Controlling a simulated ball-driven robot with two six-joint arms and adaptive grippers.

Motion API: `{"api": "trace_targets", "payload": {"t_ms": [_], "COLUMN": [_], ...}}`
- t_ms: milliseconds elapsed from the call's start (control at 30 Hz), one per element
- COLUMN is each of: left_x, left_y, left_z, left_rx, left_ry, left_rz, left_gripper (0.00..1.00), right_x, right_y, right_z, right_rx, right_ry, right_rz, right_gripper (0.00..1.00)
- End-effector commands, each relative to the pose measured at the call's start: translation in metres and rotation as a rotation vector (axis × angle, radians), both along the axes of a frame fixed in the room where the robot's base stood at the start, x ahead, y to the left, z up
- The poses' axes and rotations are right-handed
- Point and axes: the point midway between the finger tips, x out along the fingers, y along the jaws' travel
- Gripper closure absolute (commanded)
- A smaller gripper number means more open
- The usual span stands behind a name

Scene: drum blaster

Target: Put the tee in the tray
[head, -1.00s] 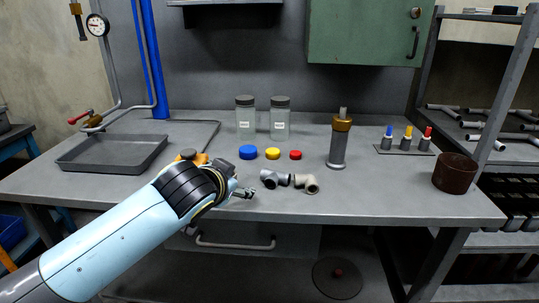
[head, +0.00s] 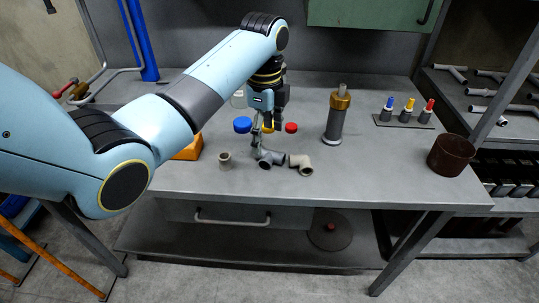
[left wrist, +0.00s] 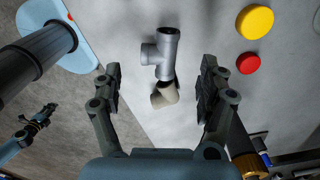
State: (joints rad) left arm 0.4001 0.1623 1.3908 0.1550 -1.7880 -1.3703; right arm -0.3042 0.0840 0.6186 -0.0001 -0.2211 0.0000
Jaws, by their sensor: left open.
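The grey tee (head: 270,158) lies on the workbench near its front edge, beside a beige elbow (head: 301,164). In the left wrist view the tee (left wrist: 164,50) lies beyond the elbow (left wrist: 165,94), which touches or nearly touches its end. My left gripper (head: 267,132) is open and empty, above the tee and pointing down. In the left wrist view its fingers (left wrist: 160,75) stand either side of the pieces. The tray is hidden behind my left arm. What looks like my right gripper (left wrist: 40,117) shows small at the left; its jaws are unclear.
A beige fitting (head: 225,161) and an orange block (head: 190,149) lie left of the tee. Blue (head: 242,124) and red caps (head: 291,128) lie behind. A brass-topped cylinder (head: 337,118) and brown pot (head: 451,154) stand right. The right front of the bench is clear.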

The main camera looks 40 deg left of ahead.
Motion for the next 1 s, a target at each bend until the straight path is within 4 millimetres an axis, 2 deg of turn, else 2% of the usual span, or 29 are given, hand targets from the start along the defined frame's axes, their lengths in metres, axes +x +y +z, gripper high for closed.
{"api": "trace_targets", "payload": {"t_ms": [233,400,500,767,1000], "left_x": [-0.001,-0.001,-0.001,-0.001,-0.001], "left_y": [0.0,-0.001,-0.001,0.0,0.0], "left_z": [-0.024,-0.052,-0.061,-0.064,-0.064], "left_rx": [0.0,0.0,0.001,0.002,0.002], "left_ry": [0.0,-0.001,-0.002,-0.004,-0.004], "left_rz": [0.001,0.001,0.001,0.001,0.001], "left_gripper": [0.24,0.24,0.24,0.24,0.55], "right_x": [0.003,0.004,0.004,0.004,0.004], "right_y": [-0.001,0.0,0.001,0.008,0.008], "right_z": [-0.001,-0.003,-0.005,-0.005,-0.005], "right_rx": [-0.001,0.0,0.001,0.009,0.008], "right_ry": [-0.005,-0.006,-0.006,-0.006,-0.007], "right_rz": [0.0,0.0,0.0,-0.003,-0.003], "right_gripper": [1.0,1.0,1.0,1.0,1.0]}}
